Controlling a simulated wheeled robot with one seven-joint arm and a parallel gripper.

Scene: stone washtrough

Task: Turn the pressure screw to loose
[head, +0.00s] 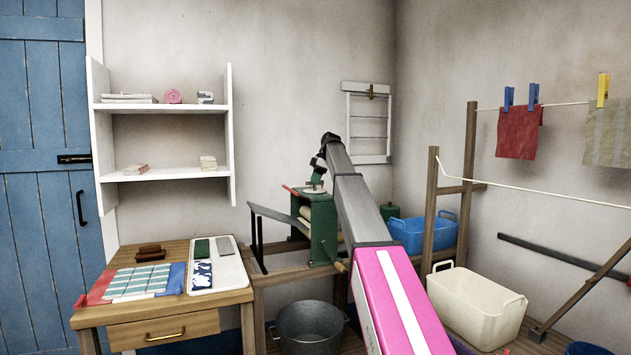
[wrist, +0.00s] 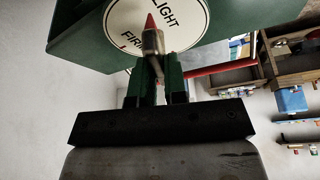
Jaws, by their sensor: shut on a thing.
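The pressure screw (wrist: 152,42) is a metal stem with a red pointer tip over a round white dial (wrist: 190,28). In the wrist view the dial shows the words LIGHT and FIRM; the rest is cut off, and I see no word for loose. The red tip points up in the picture, between those words. My gripper (wrist: 155,82) is shut on the pressure screw, its two fingers on either side. In the head view my gripper (head: 318,174) is above the green mangle (head: 323,235), and my arm hides part of it.
A red bar (wrist: 220,68) sticks out beside the dial. A metal bucket (head: 310,328) stands below the mangle. A wooden table (head: 225,297) with cloths is to the left, and a cream tub (head: 478,310) and blue basin (head: 420,235) are to the right.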

